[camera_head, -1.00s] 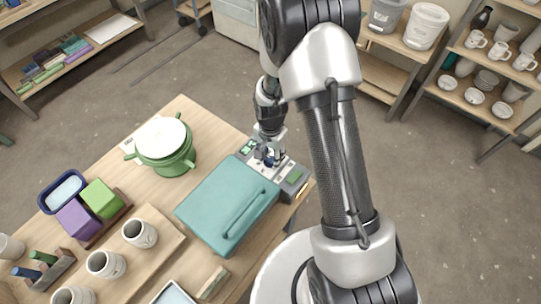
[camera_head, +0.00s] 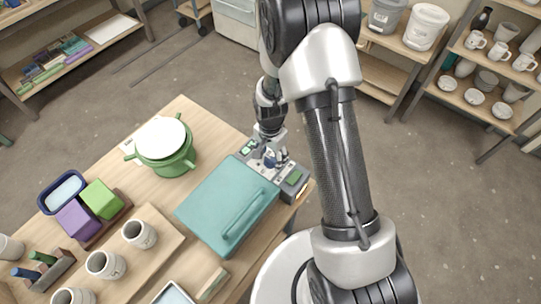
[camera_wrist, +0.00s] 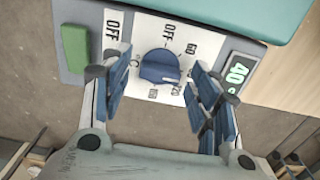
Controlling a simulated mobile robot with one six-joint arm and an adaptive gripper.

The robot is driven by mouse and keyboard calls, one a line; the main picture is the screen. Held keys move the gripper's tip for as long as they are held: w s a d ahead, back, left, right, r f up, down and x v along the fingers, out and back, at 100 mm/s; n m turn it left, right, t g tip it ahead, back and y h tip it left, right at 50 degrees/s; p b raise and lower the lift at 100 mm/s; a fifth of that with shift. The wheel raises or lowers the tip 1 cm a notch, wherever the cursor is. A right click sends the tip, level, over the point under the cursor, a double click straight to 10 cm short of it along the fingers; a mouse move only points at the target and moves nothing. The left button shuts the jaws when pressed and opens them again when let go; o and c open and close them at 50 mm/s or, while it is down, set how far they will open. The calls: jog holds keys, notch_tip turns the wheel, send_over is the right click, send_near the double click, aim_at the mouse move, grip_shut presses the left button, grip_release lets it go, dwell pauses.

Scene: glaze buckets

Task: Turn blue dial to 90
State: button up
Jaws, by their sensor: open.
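The blue dial (camera_wrist: 160,67) sits on a white marked plate on the grey control panel (camera_wrist: 205,27). In the wrist view its plate carries OFF above, 60 at the upper right and other small numbers around it, partly hard to read. A green display (camera_wrist: 237,70) to its right reads 40. My gripper (camera_wrist: 160,78) is open, with one blue-padded finger on each side of the dial and gaps between. In the head view my gripper (camera_head: 272,158) is at the panel of the teal-lidded box (camera_head: 215,205), and the dial is mostly hidden.
A green block (camera_wrist: 74,48) is on the panel's left in the wrist view. A green lidded pot (camera_head: 165,150), several cups and purple and green blocks share the wooden table.

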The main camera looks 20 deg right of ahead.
notch_tip(320, 180, up, 12)
dwell(0.7)
jog(key=shift+r, duration=0.1)
dwell(0.3)
notch_tip(320, 180, up, 6)
jog(key=n+t, duration=0.1)
jog(key=n, duration=0.1)
send_over(271, 159)
jog(key=s, duration=0.2)
jog(key=s+r+n+t+b, duration=0.25)
jog(key=s+r+n, duration=0.25)
jog(key=s+r, duration=0.65)
jog(key=s+n+t+b, duration=0.1)
jog(key=s+n, duration=0.2)
jog(key=s, duration=0.5)
jog(key=shift+n, duration=0.4)
jog(key=shift+c, duration=0.2)
